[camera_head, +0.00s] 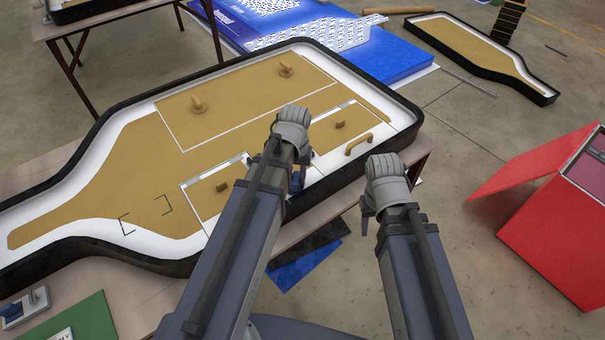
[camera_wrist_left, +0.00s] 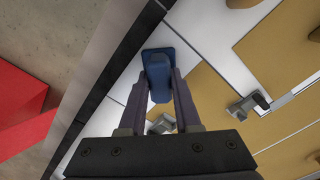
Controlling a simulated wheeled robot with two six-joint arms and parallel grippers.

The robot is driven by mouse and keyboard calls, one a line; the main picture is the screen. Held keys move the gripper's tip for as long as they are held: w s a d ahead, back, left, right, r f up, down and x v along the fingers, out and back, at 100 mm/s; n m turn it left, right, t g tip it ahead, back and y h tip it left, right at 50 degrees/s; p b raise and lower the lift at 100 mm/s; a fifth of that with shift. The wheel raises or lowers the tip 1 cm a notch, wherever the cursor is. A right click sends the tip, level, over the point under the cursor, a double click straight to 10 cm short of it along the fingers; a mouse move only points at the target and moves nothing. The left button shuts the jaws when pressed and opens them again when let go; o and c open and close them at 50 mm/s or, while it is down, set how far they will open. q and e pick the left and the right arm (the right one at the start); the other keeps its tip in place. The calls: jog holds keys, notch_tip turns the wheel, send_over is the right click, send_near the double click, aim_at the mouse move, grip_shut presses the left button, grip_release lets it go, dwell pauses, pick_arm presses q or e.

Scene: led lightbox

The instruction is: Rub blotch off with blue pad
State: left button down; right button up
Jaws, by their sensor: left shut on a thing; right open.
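The blue pad (camera_wrist_left: 158,62) is between the fingers of my left gripper (camera_wrist_left: 163,95) in the left wrist view. In the head view only a bit of the blue pad (camera_head: 296,182) shows beside my left gripper (camera_head: 292,165), over the near right part of the bottle-shaped lightbox (camera_head: 62,258). I cannot tell if the pad touches the panel. Dark corner brackets (camera_head: 128,228) frame a patch on the lightbox's left part; no clear blotch can be made out there. My right gripper (camera_head: 368,205) is open and empty, beyond the lightbox's near right edge.
Small knobs (camera_head: 198,104) and a handle (camera_head: 358,144) stand up from the lightbox panels. A black rim (camera_head: 95,246) surrounds it. A red box (camera_head: 548,225) stands on the floor at right. A green board (camera_head: 75,322) lies at lower left.

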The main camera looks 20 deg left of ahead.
pick_arm(q)
jog(key=shift+r, duration=0.1)
jog(key=shift+r+p, duration=0.25)
jog(key=shift+p, duration=0.1)
notch_tip(320, 180, up, 5)
jog(key=p, duration=0.5)
jog(key=shift+r, duration=0.2)
jog(key=shift+p, duration=0.3)
jog(key=shift+r+p, duration=1.4)
jog(key=shift+r, duration=0.1)
